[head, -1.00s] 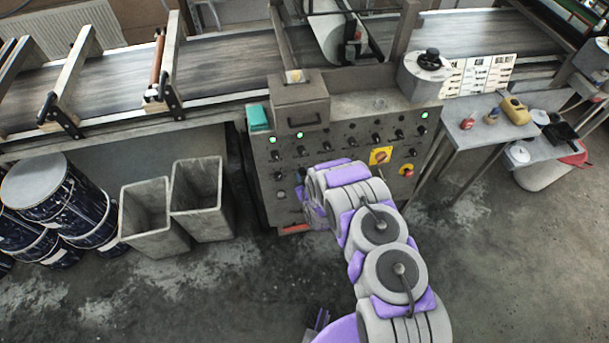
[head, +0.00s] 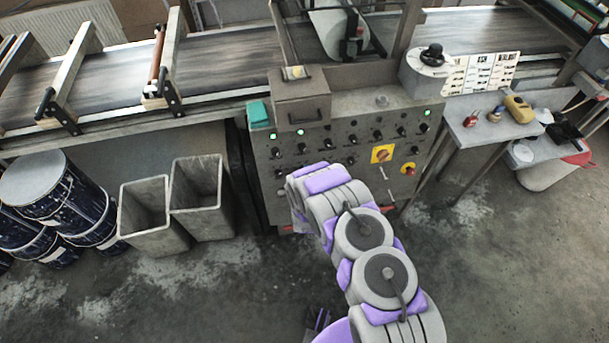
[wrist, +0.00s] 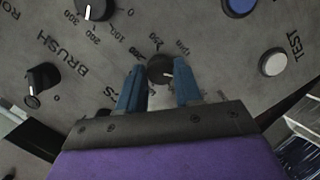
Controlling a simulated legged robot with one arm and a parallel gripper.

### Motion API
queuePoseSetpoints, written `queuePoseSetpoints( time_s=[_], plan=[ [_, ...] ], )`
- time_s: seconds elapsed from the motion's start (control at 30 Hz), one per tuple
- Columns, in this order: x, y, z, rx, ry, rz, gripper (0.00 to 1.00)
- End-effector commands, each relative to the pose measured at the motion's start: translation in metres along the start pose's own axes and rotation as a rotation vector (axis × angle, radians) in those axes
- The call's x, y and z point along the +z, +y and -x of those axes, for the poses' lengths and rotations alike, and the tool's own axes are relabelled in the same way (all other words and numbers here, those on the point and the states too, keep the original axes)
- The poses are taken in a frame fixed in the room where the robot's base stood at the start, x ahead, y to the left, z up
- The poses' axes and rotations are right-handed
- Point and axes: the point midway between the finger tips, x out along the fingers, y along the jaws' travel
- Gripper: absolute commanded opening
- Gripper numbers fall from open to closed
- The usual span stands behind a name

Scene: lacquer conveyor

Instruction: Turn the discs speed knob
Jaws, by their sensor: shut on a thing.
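In the wrist view, a black knob (wrist: 160,68) with a white pointer line sits on the grey panel, with printed numbers around it. Its label is mostly covered by my gripper; the visible end reads like "CS". My gripper (wrist: 159,82) has blue fingers on the left and right sides of this knob and is shut on it. The pointer points to the right. In the head view, the control panel (head: 345,150) stands ahead. My arm reaches its lower left part and hides my gripper and the knob there.
In the wrist view, the brush knob (wrist: 40,78) and another black knob (wrist: 97,9) lie left. A white test button (wrist: 274,62) and a blue button (wrist: 240,5) lie right. Grey bins (head: 200,200) stand left of the panel; a side table (head: 480,135) stands right.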

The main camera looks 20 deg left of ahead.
Motion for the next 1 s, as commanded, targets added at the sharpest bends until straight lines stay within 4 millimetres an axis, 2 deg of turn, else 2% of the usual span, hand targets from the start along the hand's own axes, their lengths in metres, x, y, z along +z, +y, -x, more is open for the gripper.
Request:
queuePoseSetpoints(
  time_s=[0.03,0.67,0.7,0.93,1.0],
  plan=[
    [-0.0008,-0.0043,0.0006,-0.004,0.002,0.019,0.04],
    [-0.0015,-0.0047,0.0012,0.005,0.0,0.071,0.04],
    [-0.0016,-0.0048,0.0012,0.005,0.001,0.071,0.35],
    [-0.0014,-0.0031,0.0012,0.009,0.0,0.069,0.57],
    [-0.0011,-0.0022,0.0014,0.01,0.0,0.068,0.59]
  ],
)
